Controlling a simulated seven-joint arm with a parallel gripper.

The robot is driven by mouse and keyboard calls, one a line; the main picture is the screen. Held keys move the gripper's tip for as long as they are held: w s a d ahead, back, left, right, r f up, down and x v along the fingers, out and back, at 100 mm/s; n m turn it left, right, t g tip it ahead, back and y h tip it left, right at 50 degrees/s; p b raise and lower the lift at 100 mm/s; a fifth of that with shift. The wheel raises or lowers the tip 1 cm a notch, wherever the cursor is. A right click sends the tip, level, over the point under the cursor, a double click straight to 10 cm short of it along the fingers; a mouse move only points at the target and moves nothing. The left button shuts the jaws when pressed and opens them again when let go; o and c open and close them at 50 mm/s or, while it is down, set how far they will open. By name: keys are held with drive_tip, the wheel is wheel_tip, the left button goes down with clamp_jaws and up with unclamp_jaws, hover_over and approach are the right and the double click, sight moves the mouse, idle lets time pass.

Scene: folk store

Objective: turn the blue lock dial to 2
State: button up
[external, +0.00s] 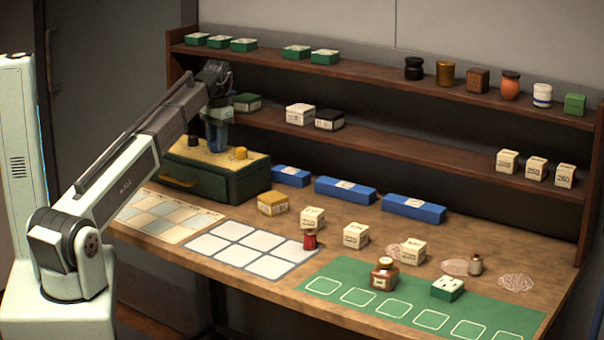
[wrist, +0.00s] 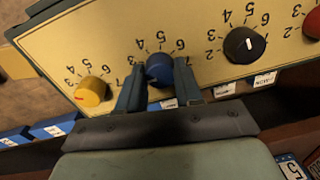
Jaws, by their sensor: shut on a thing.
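The lock box (external: 215,183) is dark green with a pale yellow top panel that carries the dials, and it stands at the back left of the table. The blue dial (wrist: 158,69) is in the middle of the wrist view, with printed numbers around it. My gripper (wrist: 157,82) is shut on the blue dial, one finger on each side. A small pale mark shows on the dial, but I cannot tell which number it points to. In the external view my gripper (external: 216,143) points down onto the panel and hides the blue dial.
In the wrist view a yellow dial (wrist: 92,91) is left of my fingers, a black dial (wrist: 244,46) right, and a red dial (wrist: 313,23) at the edge. Blue boxes (external: 345,191) lie beside the lock box. Shelves (external: 400,165) run behind the table.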

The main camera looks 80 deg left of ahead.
drive_tip(key=o, duration=1)
drive_tip(key=shift+o, duration=0.2)
wheel_tip(320, 180, up, 12)
drive_tip(key=shift+w+d, duration=0.15)
drive_tip(key=shift+d, duration=0.1)
